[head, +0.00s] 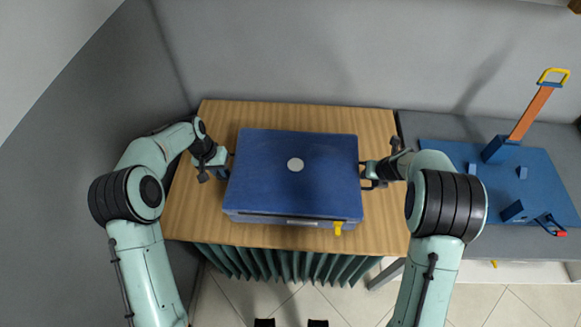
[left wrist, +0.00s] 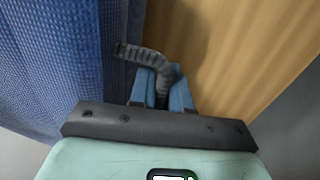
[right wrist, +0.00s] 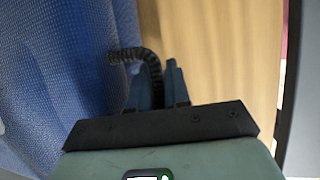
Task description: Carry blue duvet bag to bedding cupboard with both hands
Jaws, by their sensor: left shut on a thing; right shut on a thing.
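The blue duvet bag (head: 290,185) is a box-shaped bag with a pale round patch on top and a yellow tag at its front edge. It lies over the wooden table top; I cannot tell whether it touches it. My left gripper (head: 218,165) is at its left side, shut on a dark ribbed handle (left wrist: 140,53). My right gripper (head: 372,172) is at its right side, shut on the matching handle (right wrist: 135,56). The blue woven side of the bag also shows in the left wrist view (left wrist: 60,60) and the right wrist view (right wrist: 60,70). No bedding cupboard is recognisable.
The wooden table (head: 390,120) has a green pleated skirt (head: 290,263) in front. To the right, a grey counter holds a blue board (head: 545,180) with an upright orange-handled tool (head: 530,115). Grey walls close off the back and left. Tiled floor (head: 500,305) lies in front.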

